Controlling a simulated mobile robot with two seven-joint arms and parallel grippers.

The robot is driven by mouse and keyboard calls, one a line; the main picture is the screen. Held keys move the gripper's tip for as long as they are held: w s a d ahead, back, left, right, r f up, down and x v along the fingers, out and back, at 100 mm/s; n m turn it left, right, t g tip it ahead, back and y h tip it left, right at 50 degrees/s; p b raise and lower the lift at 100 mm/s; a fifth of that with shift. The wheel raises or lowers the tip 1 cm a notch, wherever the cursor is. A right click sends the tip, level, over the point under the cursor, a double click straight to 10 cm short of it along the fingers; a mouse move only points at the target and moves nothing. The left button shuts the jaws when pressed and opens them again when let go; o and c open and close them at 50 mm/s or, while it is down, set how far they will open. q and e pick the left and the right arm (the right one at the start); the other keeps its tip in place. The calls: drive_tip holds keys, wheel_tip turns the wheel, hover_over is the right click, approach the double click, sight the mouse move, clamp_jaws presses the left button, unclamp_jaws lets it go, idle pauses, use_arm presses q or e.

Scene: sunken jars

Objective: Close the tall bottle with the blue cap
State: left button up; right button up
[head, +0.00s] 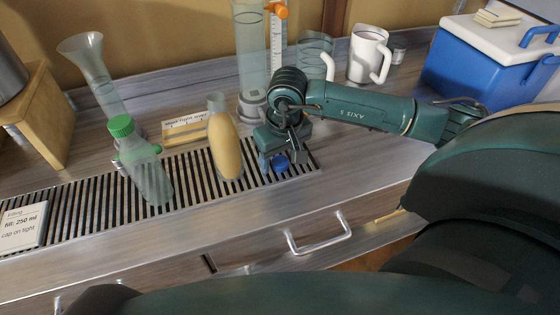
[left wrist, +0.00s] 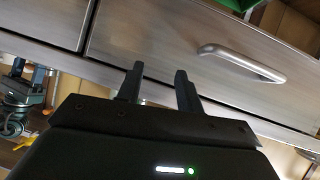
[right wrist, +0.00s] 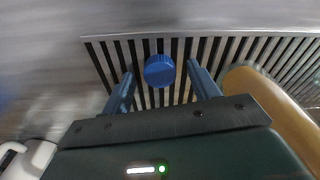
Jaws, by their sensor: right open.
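The blue cap (head: 281,162) lies on the slatted rack; it also shows in the right wrist view (right wrist: 159,70). My right gripper (head: 278,155) is open just above the rack. In the right wrist view its fingertips (right wrist: 160,72) stand on either side of the cap, with a gap on each side. The yellow bottle (head: 226,148), with a clear neck and no cap visible on it, stands left of the gripper and tilts in the picture. I cannot tell for certain that it is the tall bottle. My left gripper (left wrist: 157,80) is open and empty before a drawer front.
A green-capped bottle (head: 147,172) stands on the slatted rack (head: 100,205). A tall glass cylinder (head: 250,60) stands behind my right gripper. White mug (head: 367,58) and blue cooler (head: 470,70) are at the back right. A card (head: 22,226) is at left.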

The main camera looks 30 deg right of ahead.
sight(280, 162)
drive_tip(key=shift+c, duration=0.4)
drive_tip(key=c, duration=1)
drive_tip(key=shift+o, duration=0.2)
drive_tip(key=shift+r, duration=0.1)
wheel_tip(280, 162, up, 10)
